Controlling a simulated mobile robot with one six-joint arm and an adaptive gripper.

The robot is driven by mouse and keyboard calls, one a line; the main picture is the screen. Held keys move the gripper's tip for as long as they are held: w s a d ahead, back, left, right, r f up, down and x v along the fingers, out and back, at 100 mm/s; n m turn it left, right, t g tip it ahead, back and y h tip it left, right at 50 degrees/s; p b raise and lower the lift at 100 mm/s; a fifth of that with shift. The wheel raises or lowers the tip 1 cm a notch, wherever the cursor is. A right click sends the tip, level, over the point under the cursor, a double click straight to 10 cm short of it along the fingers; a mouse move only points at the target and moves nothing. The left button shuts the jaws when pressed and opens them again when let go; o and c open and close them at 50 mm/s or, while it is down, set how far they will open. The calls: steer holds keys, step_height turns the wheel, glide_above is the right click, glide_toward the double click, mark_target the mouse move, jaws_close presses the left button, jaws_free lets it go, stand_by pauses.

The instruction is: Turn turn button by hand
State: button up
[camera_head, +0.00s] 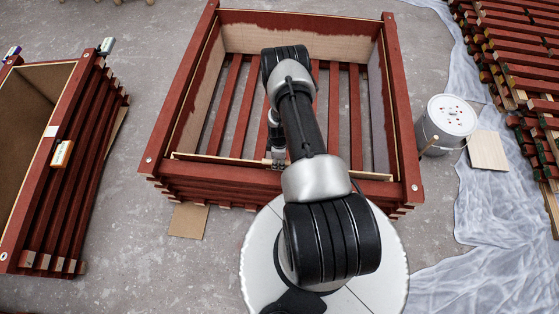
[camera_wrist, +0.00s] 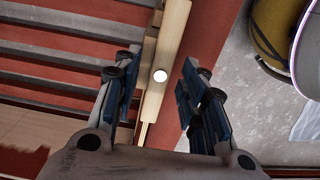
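The turn button (camera_wrist: 167,50) looks like a pale wooden bar with a round white screw head (camera_wrist: 160,76), lying along the red crate rim in the wrist view. My gripper (camera_wrist: 158,65) is open, with one blue-padded finger on each side of the bar. Gaps show between the bar and both fingers; whether the fingers reach down to its height I cannot tell. In the head view my gripper (camera_head: 277,158) points down at the near rim of the large red crate (camera_head: 225,182). My arm and gripper hide most of the button there.
The crate has a slatted floor and a pale strip along its near wall. A white-lidded bucket (camera_head: 447,122) stands right of it. Another red crate (camera_head: 70,150) stands at the left. Stacked red battens (camera_head: 515,55) and plastic sheeting (camera_head: 500,215) are at the right.

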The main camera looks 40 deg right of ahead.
steer(key=shift+c, duration=0.5)
jaws_close()
